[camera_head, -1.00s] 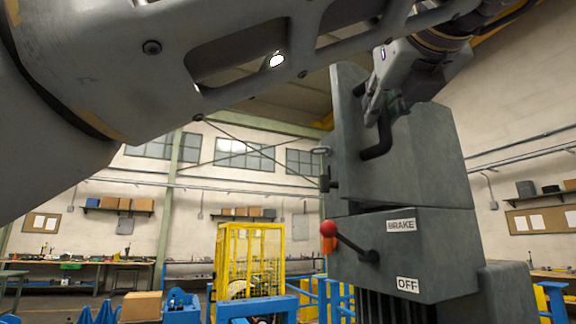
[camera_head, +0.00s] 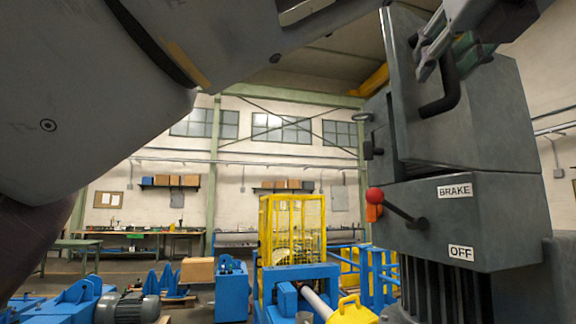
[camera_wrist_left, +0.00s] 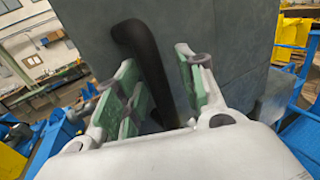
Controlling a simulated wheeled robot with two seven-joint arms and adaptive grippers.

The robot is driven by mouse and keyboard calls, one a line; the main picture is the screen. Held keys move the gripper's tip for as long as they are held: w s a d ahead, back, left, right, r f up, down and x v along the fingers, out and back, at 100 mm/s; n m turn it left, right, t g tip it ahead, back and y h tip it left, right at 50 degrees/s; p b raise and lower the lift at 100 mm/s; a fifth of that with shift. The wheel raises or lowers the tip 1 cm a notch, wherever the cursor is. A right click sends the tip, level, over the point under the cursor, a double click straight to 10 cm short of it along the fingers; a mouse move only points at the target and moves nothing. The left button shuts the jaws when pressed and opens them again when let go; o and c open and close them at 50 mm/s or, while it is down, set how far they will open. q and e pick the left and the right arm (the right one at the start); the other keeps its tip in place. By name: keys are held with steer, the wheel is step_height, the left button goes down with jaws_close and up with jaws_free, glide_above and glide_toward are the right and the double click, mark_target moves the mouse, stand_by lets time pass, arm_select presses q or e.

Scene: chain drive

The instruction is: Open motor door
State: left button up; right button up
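The motor door (camera_head: 480,110) is a grey panel on the upper part of a tall grey machine, at the right of the head view. A bent black door handle (camera_head: 443,95) stands out from it. My left gripper (camera_head: 432,58) is at the upper part of the handle. In the left wrist view, the handle (camera_wrist_left: 150,65) runs between the two green-padded fingers of my left gripper (camera_wrist_left: 165,90). The fingers are apart, with space visible beside the handle. A dark gap shows along the left edge of the panel. My right gripper is out of view.
Below the door, a red-knobbed lever (camera_head: 375,196) sticks out beside BRAKE and OFF labels. A yellow cage (camera_head: 292,230) and blue machinery (camera_head: 232,290) stand to the left. My left arm covers the upper left of the head view.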

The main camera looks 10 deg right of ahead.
arm_select(q)
steer(key=v, duration=1.2)
stand_by(0.3)
steer(key=shift+c, duration=0.4)
